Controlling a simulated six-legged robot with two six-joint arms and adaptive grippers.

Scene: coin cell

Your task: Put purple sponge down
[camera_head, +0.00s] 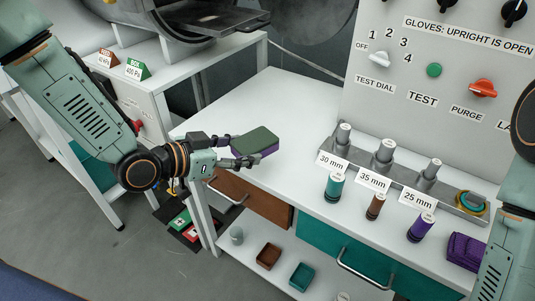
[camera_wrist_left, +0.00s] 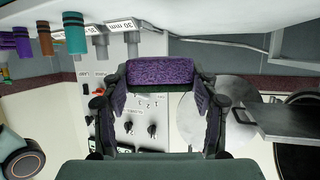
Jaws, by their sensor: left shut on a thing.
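The purple sponge (camera_head: 266,150) has a dark green top face and is held level over the left end of the white table (camera_head: 290,105). My left gripper (camera_head: 240,153) comes in from the left and is shut on it. I cannot tell for certain whether there is a gap between the sponge and the tabletop. In the left wrist view the sponge (camera_wrist_left: 160,72) lies across between the two fingers of the left gripper (camera_wrist_left: 162,90), its purple side showing. My right gripper is not in view; only part of the right arm shows at the right edge.
Labelled teal (camera_head: 334,188), brown (camera_head: 376,206) and purple (camera_head: 420,228) cylinders stand at the table's right half, before a metal rack (camera_head: 405,172). A folded purple item (camera_head: 466,250) lies at the right. The control panel (camera_head: 430,100) rises behind. The table's left half is clear.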

